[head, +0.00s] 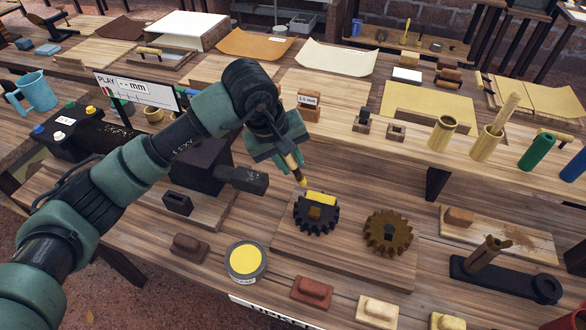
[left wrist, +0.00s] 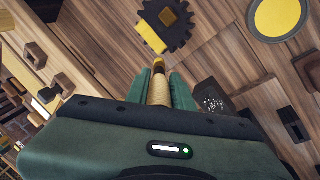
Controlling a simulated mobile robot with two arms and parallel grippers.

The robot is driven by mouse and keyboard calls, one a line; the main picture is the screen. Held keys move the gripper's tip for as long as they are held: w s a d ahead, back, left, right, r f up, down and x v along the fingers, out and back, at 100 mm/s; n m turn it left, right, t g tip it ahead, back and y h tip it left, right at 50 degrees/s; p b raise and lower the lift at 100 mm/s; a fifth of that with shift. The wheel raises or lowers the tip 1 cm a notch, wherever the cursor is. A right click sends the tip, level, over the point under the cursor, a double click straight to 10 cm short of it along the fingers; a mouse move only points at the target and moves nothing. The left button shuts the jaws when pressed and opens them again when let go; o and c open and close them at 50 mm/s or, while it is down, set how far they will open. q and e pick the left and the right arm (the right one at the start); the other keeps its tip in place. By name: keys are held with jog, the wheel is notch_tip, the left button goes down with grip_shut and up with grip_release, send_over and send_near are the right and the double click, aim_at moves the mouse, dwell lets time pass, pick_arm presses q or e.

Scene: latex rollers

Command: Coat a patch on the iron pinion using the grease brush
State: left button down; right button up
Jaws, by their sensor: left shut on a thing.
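The iron pinion (head: 318,229) is a dark toothed gear lying flat on a wooden board, with an orange-brown square at its middle. A bright yellow patch (head: 321,198) covers part of its far side. My left gripper (head: 289,157) is shut on the grease brush (head: 296,170), which points down with its yellow tip just beyond the pinion. In the left wrist view, the brush (left wrist: 158,92) stands between the fingers, its tip close to the yellow patch (left wrist: 151,38); I cannot tell whether they touch. My right gripper is out of view.
An open tin of yellow grease (head: 246,262) stands front left of the pinion. A brown gear (head: 388,236) lies right of it on the same board. A dark anvil-like block (head: 205,165) stands behind left. Several small blocks line the front edge.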

pick_arm(q)
jog(key=r, duration=0.1)
jog(key=r+p, duration=0.1)
jog(key=r, duration=0.2)
jog(key=shift+s+d+r, duration=0.15)
jog(key=shift+d+r, duration=0.1)
jog(key=shift+r, duration=0.15)
jog(key=shift+r+p, duration=0.3)
jog(key=shift+r, duration=0.15)
jog(key=shift+d, duration=0.1)
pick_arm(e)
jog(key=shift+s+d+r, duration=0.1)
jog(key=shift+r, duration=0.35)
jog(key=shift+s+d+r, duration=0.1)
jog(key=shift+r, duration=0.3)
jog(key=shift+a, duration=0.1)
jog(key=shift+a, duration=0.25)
